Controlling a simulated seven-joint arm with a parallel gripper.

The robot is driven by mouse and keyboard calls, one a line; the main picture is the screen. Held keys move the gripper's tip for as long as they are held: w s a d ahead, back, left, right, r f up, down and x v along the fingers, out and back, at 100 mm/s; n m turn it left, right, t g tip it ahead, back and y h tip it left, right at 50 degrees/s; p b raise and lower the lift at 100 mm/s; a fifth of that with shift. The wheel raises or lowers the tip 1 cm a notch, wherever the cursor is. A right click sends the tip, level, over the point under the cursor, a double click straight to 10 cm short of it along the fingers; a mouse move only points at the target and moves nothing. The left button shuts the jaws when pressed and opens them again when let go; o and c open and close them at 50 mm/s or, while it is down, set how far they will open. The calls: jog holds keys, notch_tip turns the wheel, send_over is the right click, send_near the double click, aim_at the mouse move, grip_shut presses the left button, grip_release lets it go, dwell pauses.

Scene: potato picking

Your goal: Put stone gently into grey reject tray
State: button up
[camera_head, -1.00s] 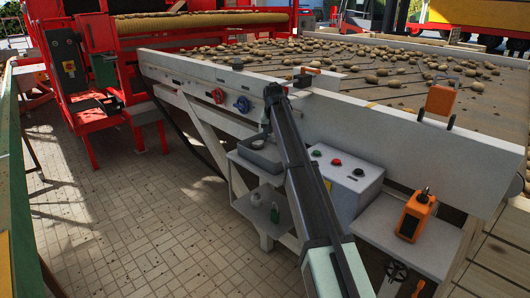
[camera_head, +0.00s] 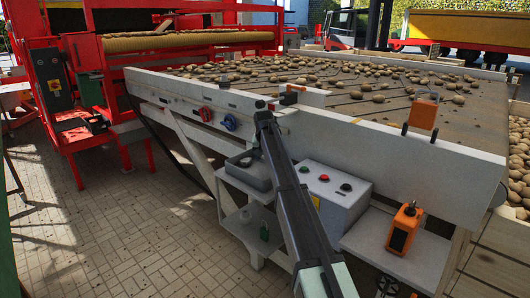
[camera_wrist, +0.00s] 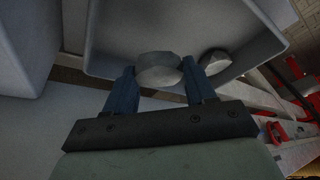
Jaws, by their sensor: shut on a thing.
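A grey stone (camera_wrist: 158,68) sits between the two blue fingers of my gripper (camera_wrist: 159,82) in the wrist view. My gripper is shut on it, over the near side of the grey reject tray (camera_wrist: 112,42). I cannot tell whether the held stone touches the tray floor. A second, rounder grey stone (camera_wrist: 214,61) lies in the tray to the right of the fingers. In the head view the tray (camera_head: 262,183) stands on a shelf beside the sorting table, and my arm hides most of the gripper there.
A control box (camera_head: 335,198) with several buttons stands right of the tray. The sorting table's white side wall (camera_head: 350,140) rises behind it, with potatoes on the belt beyond. An orange handheld device (camera_head: 403,230) stands on the right shelf.

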jog(key=shift+f, duration=0.2)
jog(key=o, duration=1.2)
jog(key=shift+r, duration=0.1)
jog(key=v, duration=1.3)
jog(key=shift+s+r, duration=0.1)
jog(key=shift+r, duration=0.2)
